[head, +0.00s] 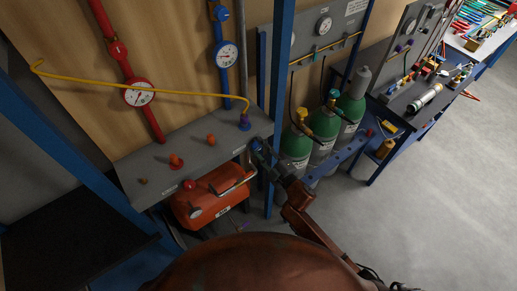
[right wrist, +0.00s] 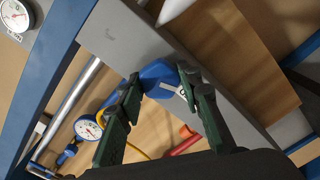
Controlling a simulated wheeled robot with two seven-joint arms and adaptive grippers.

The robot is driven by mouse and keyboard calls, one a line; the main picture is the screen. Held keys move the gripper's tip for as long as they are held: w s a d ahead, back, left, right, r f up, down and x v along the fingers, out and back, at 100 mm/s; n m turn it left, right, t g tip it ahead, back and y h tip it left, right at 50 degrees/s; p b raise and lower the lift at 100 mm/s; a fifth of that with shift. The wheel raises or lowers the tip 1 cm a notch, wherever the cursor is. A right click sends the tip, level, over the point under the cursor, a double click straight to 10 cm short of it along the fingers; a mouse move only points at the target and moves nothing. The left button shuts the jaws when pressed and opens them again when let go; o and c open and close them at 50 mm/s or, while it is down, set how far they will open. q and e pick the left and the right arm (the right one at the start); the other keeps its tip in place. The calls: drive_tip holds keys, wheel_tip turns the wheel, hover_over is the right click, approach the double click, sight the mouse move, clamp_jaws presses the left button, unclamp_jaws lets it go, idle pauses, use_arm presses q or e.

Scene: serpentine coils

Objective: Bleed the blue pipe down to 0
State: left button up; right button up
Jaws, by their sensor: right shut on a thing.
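The blue pipe (head: 219,20) runs down the wooden wall and carries a round white gauge in a blue case (head: 227,55). The gauge also shows in the right wrist view (right wrist: 88,127); its reading is too small to tell. My right gripper (head: 257,147) is at the front edge of the grey shelf (head: 150,165), right of its middle. In the right wrist view its fingers (right wrist: 165,92) are closed around a blue knob (right wrist: 157,73), with a white label (right wrist: 181,92) beside it. In the head view the gripper mostly hides this knob. My left gripper is not in view.
A red pipe with a gauge (head: 138,93) stands to the left. A yellow hose (head: 150,90) crosses to a fitting (head: 244,121) on the shelf. Green cylinders (head: 296,146) stand right.

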drive_tip(key=shift+a+n, duration=0.1)
drive_tip(key=shift+n, duration=0.8)
drive_tip(key=shift+s, duration=0.1)
drive_tip(key=o, duration=1.2)
drive_tip(key=shift+c, duration=0.2)
drive_tip(key=shift+s+d, duration=0.1)
drive_tip(key=shift+d, duration=0.1)
drive_tip(key=v, duration=1.1)
drive_tip(key=shift+s+d, duration=0.15)
drive_tip(key=shift+s, duration=0.15)
